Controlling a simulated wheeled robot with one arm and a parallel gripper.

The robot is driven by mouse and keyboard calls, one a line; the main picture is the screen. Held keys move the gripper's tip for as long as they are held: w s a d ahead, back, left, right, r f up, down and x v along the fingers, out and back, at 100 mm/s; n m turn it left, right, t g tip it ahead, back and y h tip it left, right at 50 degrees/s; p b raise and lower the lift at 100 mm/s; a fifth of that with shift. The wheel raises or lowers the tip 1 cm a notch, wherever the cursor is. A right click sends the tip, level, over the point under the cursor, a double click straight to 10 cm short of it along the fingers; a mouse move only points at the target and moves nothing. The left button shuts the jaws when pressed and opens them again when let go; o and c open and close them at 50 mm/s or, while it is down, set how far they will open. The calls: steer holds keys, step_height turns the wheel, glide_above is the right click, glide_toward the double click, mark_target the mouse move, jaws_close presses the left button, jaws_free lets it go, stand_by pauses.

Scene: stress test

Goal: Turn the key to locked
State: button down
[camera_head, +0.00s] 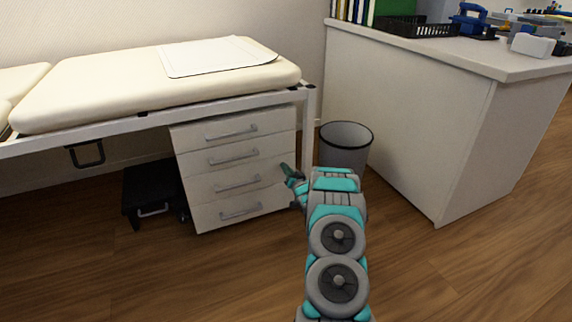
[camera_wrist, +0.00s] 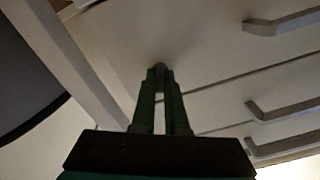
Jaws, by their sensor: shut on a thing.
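A white drawer cabinet (camera_head: 268,148) stands under the examination bed. It also fills much of the wrist view (camera_wrist: 205,75). My gripper (camera_head: 288,172) is at the right edge of its front. In the wrist view, my two dark green fingers (camera_wrist: 159,75) close at their tips on a small dark key (camera_wrist: 158,66) at the cabinet face. A gap shows between the fingers lower down. The key is mostly hidden by the fingertips, and its turn angle cannot be told. In the head view the key is hidden.
A grey waste bin (camera_head: 346,158) stands close to the right of the cabinet. A white counter (camera_head: 420,110) is farther right. The bed (camera_head: 150,85) overhangs the cabinet, with its leg (camera_head: 308,130) beside it. A black step stool (camera_head: 150,190) is at left. The front floor is clear.

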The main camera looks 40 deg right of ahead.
steer(key=m, duration=0.1)
steer(key=m+p, duration=0.1)
steer(key=m, duration=0.1)
steer(key=shift+d+r, duration=0.1)
steer(key=shift+r, duration=0.15)
steer(key=m+p, duration=0.1)
steer(key=m, duration=0.2)
steer(key=shift+f+m, duration=0.15)
steer(key=shift+m, duration=0.15)
steer(key=m+p, duration=0.1)
steer(key=m, duration=0.5)
steer(key=shift+f, duration=0.15)
steer(key=shift+d+m, duration=0.1)
steer(key=shift+m, duration=0.2)
steer(key=c, duration=0.9)
jaws_free()
steer(key=shift+c, duration=0.2)
steer(key=v, duration=0.7)
steer(key=shift+s, duration=0.4)
